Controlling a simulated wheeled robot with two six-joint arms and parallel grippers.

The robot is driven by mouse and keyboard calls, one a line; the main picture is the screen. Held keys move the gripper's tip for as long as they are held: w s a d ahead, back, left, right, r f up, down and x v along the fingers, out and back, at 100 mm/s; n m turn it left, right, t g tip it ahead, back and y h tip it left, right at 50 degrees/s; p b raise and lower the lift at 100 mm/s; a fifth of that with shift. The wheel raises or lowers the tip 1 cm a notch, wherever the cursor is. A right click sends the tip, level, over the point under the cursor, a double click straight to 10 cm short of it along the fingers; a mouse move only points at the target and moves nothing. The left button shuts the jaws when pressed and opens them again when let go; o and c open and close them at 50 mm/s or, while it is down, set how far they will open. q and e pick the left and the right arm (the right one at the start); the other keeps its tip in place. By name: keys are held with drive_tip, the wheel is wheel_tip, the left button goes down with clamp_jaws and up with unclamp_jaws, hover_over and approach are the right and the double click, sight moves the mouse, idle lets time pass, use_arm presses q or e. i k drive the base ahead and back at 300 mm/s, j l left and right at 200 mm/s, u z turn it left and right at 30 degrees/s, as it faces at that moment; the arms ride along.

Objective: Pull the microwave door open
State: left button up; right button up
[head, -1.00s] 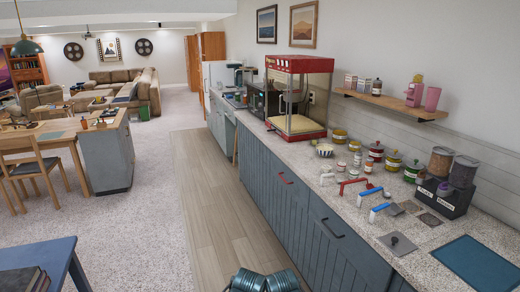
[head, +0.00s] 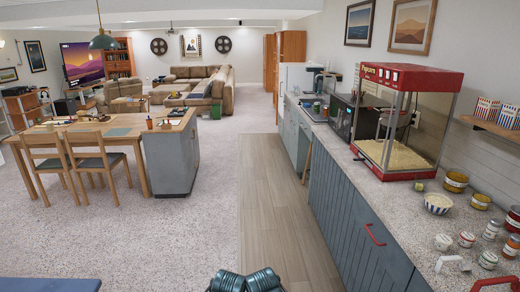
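A dark, box-shaped appliance (head: 347,116), which looks like the microwave, stands on the right-hand counter beyond the popcorn machine. I see it at a steep angle, partly hidden by the popcorn machine. Its door and handle are too small to make out, and I cannot tell whether the door is open or shut. Only teal ribbed parts of my own arms show at the bottom edge. Neither gripper is in view.
The red popcorn machine (head: 408,120) stands on the counter (head: 400,195), with jars and a striped bowl (head: 438,203) nearer. A wood-floor aisle (head: 275,220) runs clear along blue cabinets. A grey island (head: 172,160) and wooden chairs (head: 95,160) stand left.

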sight(337, 106)
drive_tip(key=i+j+z, duration=0.1)
drive_tip(key=i, duration=1.7)
drive_tip(key=i+z, duration=0.25)
drive_tip(key=i, duration=0.3)
drive_tip(key=i+z, duration=0.2)
drive_tip(key=i, duration=0.35)
drive_tip(key=i+j+z, duration=0.25)
drive_tip(key=i, duration=0.25)
drive_tip(key=i+l+z, duration=0.2)
drive_tip(key=i, duration=0.15)
drive_tip(key=i+z, duration=0.2)
drive_tip(key=i, duration=0.15)
